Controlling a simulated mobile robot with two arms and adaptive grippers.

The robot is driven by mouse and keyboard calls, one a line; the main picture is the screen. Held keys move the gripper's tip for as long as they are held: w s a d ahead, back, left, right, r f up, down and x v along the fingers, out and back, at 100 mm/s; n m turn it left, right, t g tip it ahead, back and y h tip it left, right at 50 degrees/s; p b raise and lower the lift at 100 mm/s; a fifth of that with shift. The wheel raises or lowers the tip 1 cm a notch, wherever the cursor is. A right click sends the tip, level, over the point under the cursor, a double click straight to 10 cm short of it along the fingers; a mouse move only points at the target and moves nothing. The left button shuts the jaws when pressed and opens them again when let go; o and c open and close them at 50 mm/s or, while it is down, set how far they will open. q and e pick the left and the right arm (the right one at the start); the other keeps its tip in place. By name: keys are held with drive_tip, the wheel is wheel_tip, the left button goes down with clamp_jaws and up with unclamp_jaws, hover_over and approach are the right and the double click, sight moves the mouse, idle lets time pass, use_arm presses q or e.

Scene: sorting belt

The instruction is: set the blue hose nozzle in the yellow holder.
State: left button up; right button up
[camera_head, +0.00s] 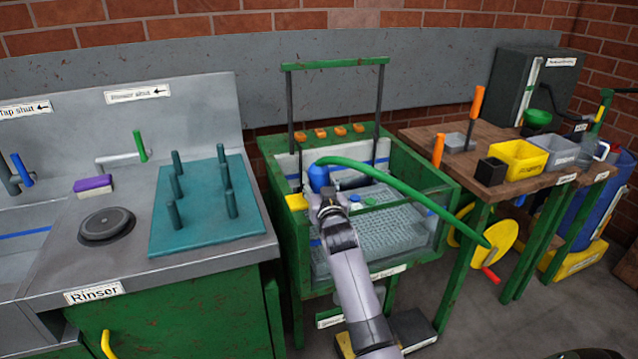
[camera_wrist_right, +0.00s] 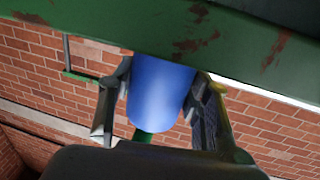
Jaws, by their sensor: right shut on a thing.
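The blue hose nozzle (camera_head: 318,177) is at the left part of the green-framed wash basin, with the green hose (camera_head: 400,187) running from it to the right. My right gripper (camera_head: 328,198) is shut on the nozzle. In the right wrist view the blue nozzle (camera_wrist_right: 160,92) stands between the two fingers of the right gripper (camera_wrist_right: 158,105). The yellow holder (camera_head: 297,202) is on the basin's left rim, just left of the gripper. The nozzle looks close to the holder and not seated in it; the exact gap is unclear. My left gripper is not in view.
The green basin frame (camera_head: 280,230) surrounds the work area, and its green beam (camera_wrist_right: 240,40) is close above the nozzle in the wrist view. The hose reaches a yellow reel (camera_head: 498,240). A teal peg mat (camera_head: 200,225) lies left; a wooden table (camera_head: 470,165) stands right.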

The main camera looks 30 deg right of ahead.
drive_tip(key=o, duration=1)
drive_tip(key=shift+o, duration=0.2)
drive_tip(key=shift+f, duration=0.1)
drive_tip(key=v, duration=1.2)
